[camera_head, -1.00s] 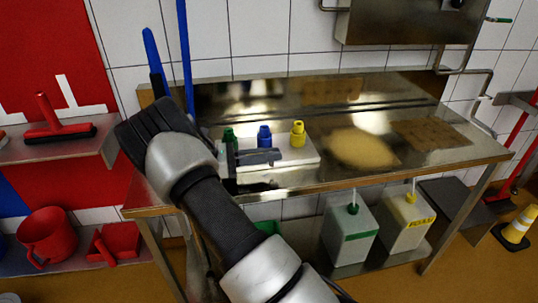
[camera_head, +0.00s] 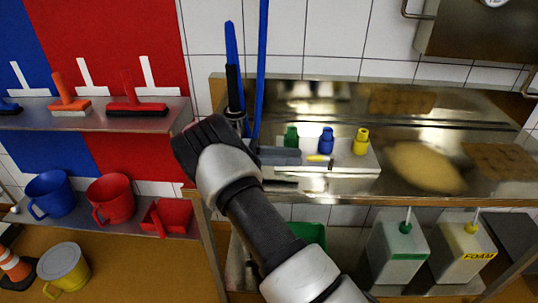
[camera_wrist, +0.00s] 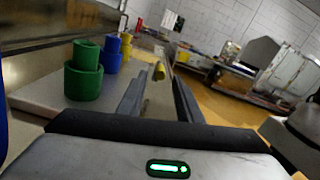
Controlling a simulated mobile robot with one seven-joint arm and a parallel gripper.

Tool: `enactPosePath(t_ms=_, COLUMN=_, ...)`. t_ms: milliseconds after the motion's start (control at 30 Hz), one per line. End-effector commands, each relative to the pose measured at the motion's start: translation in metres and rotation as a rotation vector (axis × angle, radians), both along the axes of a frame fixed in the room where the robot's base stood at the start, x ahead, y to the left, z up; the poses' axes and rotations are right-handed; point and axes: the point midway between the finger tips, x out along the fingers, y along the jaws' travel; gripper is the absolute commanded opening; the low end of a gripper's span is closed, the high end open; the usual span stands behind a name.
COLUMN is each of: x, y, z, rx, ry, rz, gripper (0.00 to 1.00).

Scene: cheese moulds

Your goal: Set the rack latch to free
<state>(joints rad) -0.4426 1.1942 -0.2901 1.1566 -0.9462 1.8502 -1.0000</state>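I cannot make out a rack latch for certain. A small yellow piece (camera_head: 318,158) lies or stands at the front of the white board, just past my fingertips. In the wrist view a yellow knob-like piece (camera_wrist: 158,71), perhaps the same one, shows ahead between the fingers. My gripper (camera_head: 298,156) points right over the board's left end. In the wrist view my gripper (camera_wrist: 160,88) has its two fingers apart with nothing held between them. The yellow piece is clear of the fingers.
Green (camera_head: 291,137), blue (camera_head: 326,140) and yellow (camera_head: 361,141) stepped pieces stand on the white board (camera_head: 362,160), close behind my gripper. Blue handles (camera_head: 233,75) rise beside my wrist. Shelves with brushes and jugs stand left.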

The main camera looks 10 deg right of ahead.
Motion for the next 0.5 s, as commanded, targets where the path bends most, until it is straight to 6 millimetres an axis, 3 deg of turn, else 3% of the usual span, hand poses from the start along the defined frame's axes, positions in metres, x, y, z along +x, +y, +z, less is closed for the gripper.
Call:
enactPosePath(t_ms=200, x=0.013, y=0.042, z=-0.002, rx=0.0, ry=-0.001, rz=0.001, gripper=0.33)
enactPosePath(t_ms=500, x=0.018, y=0.062, z=0.0, rx=0.0, ry=0.002, rz=-0.002, gripper=0.33)
